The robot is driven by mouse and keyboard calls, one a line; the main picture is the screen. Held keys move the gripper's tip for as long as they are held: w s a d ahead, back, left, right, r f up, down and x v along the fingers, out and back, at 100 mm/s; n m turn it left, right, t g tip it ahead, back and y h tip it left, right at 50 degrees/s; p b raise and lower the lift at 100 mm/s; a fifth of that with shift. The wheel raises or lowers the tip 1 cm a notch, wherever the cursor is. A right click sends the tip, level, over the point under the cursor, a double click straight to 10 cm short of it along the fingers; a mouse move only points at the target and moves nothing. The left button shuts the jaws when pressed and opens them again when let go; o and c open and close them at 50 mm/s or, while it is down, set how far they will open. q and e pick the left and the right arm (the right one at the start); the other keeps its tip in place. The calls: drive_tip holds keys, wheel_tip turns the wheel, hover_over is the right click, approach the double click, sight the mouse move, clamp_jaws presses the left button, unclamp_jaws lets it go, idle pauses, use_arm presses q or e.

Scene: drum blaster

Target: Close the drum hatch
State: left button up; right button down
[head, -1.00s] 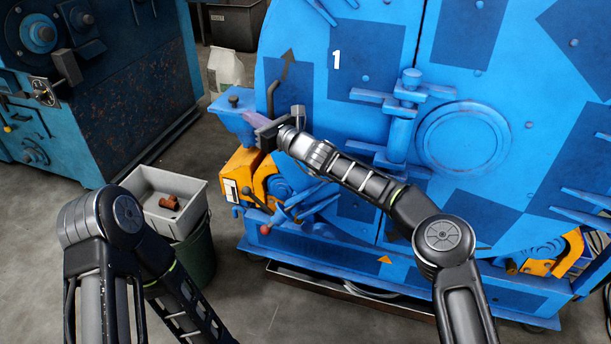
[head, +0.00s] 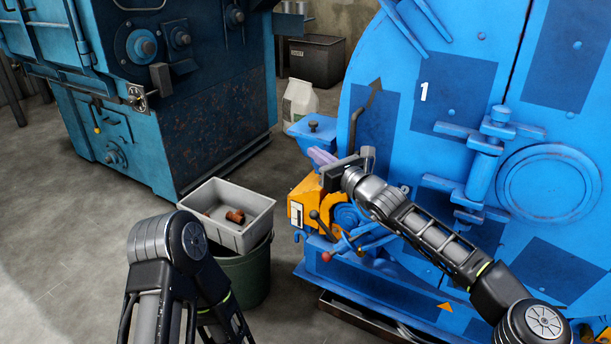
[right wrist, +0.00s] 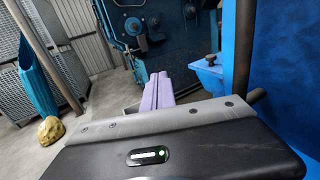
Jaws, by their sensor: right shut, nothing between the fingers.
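The drum hatch (head: 395,125) is a big blue round-edged door marked "1", filling the right of the head view. A bent dark bar handle (head: 355,125) stands along its left edge; the bar also shows in the right wrist view (right wrist: 243,45). My right gripper (head: 322,157) is at the hatch's left edge, with the bar just behind its wrist. Its purple fingers (right wrist: 158,92) are together, empty and point left, away from the hatch. I cannot tell whether the gripper body touches the bar. Of my left arm only links show; its gripper is out of view.
A grey bin (head: 235,235) with brown parts stands on a green bucket (head: 245,280), left of the drum. A dark blue machine (head: 215,120) stands further back, with a white bag (head: 298,100) beside it. Orange parts and levers (head: 305,200) sit under my right gripper. Floor is clear at left.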

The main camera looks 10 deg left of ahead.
use_arm(q)
drive_tip(key=f+b, duration=0.2)
drive_tip(key=w+a+f+b, duration=0.1)
drive_tip(key=f, duration=0.1)
use_arm(e)
drive_tip(key=s+a, duration=0.1)
drive_tip(key=s, duration=0.5)
drive_tip(key=shift+a, duration=0.2)
drive_tip(key=shift+s+r, duration=0.1)
